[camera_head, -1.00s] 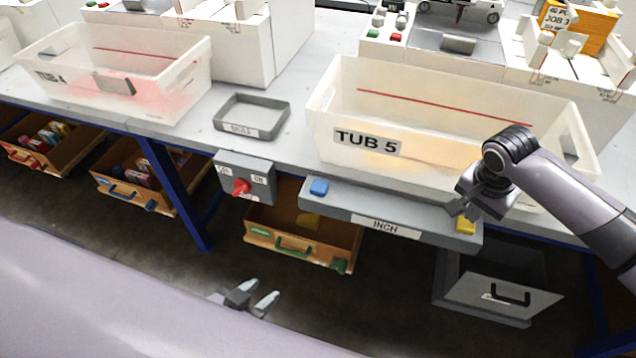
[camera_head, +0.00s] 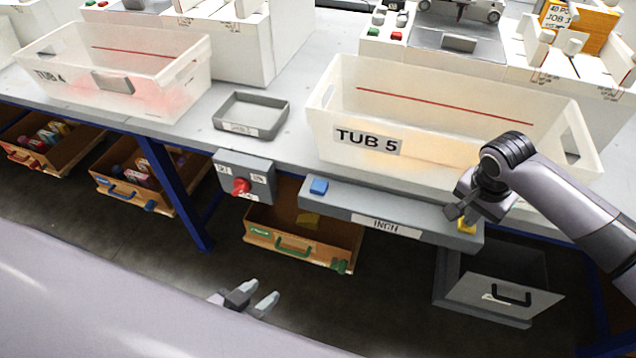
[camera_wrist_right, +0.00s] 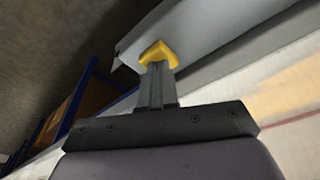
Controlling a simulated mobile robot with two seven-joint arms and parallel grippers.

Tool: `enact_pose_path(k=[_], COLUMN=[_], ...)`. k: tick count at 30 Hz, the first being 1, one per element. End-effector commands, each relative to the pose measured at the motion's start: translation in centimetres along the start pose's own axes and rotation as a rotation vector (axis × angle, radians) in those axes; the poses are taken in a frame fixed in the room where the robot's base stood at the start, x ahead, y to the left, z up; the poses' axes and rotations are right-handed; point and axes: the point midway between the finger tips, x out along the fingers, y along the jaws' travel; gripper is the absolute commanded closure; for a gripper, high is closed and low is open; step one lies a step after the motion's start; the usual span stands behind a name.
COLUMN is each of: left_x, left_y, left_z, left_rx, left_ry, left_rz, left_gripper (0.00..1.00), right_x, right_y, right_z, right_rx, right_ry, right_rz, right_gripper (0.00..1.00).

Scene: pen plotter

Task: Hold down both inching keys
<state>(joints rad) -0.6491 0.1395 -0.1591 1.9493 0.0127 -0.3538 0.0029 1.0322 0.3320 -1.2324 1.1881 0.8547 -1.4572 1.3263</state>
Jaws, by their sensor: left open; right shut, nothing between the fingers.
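The grey inching panel labelled INCH (camera_head: 350,217) juts from the bench front. A blue key (camera_head: 319,187) sits at its left end, with nothing on it. A yellow key (camera_head: 466,226) sits at its right end. My right gripper (camera_head: 453,212) is shut and empty, its tips close over the yellow key. In the right wrist view the shut fingertips (camera_wrist_right: 156,70) overlap the yellow key (camera_wrist_right: 158,54); I cannot tell whether they press it. My left gripper (camera_head: 262,298) is open and empty, low in front of the bench, well below the blue key.
Tub 5 (camera_head: 340,108) stands on the bench behind the panel. A grey box with a red switch (camera_head: 241,186) is left of the panel. A grey tray (camera_head: 283,112) lies on the bench. Open drawers hang below, including an orange one (camera_head: 340,262) and a grey one (camera_head: 490,308).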

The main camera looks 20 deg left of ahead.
Motion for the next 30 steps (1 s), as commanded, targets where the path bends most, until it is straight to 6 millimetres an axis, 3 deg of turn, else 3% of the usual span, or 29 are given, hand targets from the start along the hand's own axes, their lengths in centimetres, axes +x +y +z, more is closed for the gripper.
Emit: enact_pose_path(k=[30], left_x=[-0.48], left_y=[0.00], left_z=[-0.66], left_rx=[0.001], left_ry=[0.000], left_rz=[0.000], left_gripper=[0.57], right_x=[0.35], right_y=[0.08], right_z=[0.09], right_rx=[-0.001], right_ry=[-0.001], right_rz=[0.002], right_gripper=[1.00])
